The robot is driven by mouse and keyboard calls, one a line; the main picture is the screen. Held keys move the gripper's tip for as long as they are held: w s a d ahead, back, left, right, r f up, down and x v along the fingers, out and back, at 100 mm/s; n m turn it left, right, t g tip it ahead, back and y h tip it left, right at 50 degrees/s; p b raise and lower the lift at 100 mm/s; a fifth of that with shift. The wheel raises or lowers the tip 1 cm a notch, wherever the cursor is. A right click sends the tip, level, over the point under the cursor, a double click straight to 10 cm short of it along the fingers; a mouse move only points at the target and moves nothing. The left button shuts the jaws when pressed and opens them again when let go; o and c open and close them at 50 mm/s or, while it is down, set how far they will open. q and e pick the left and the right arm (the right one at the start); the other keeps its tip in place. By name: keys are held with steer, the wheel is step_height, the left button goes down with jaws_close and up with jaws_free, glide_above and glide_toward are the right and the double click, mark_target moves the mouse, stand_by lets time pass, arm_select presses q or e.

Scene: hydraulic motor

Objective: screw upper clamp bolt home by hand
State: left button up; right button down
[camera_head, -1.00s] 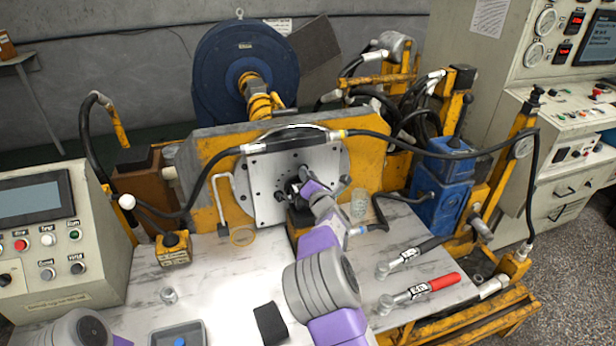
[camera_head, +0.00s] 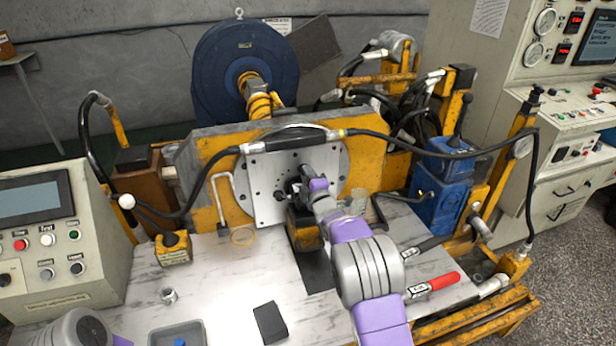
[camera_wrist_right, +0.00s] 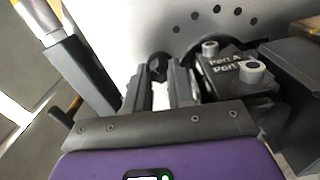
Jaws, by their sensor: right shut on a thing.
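The pale mounting plate (camera_head: 264,205) stands upright with a dark round port in its middle. My right gripper (camera_head: 292,187) reaches in from the lower right to this port. In the right wrist view, its two dark fingers (camera_wrist_right: 160,85) are nearly closed, with a dark bolt-like part (camera_wrist_right: 158,64) at their tips, close to the plate. I take this part for the upper clamp bolt; its thread and seating are hidden. A dark block lettered "PORT A" (camera_wrist_right: 228,65) sits just right of the fingers, with two light round-topped posts. My left gripper is out of view.
A red-handled wrench (camera_head: 437,286) lies right of my right arm. A grey tray (camera_head: 177,335), a metal nut (camera_head: 169,296) and a dark block (camera_head: 270,323) stand on the bench front.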

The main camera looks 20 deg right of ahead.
steer(key=m, duration=0.5)
steer(key=shift+m, duration=0.3)
steer(key=m, duration=0.6)
steer(key=shift+f, duration=0.1)
steer(key=m, duration=0.5)
steer(key=shift+a+m, duration=0.1)
steer(key=shift+m, duration=0.3)
steer(key=m, duration=0.5)
steer(key=shift+a+m, duration=0.1)
steer(key=shift+m, duration=0.2)
steer(key=c, duration=1)
jaws_free()
steer(key=shift+o, duration=0.2)
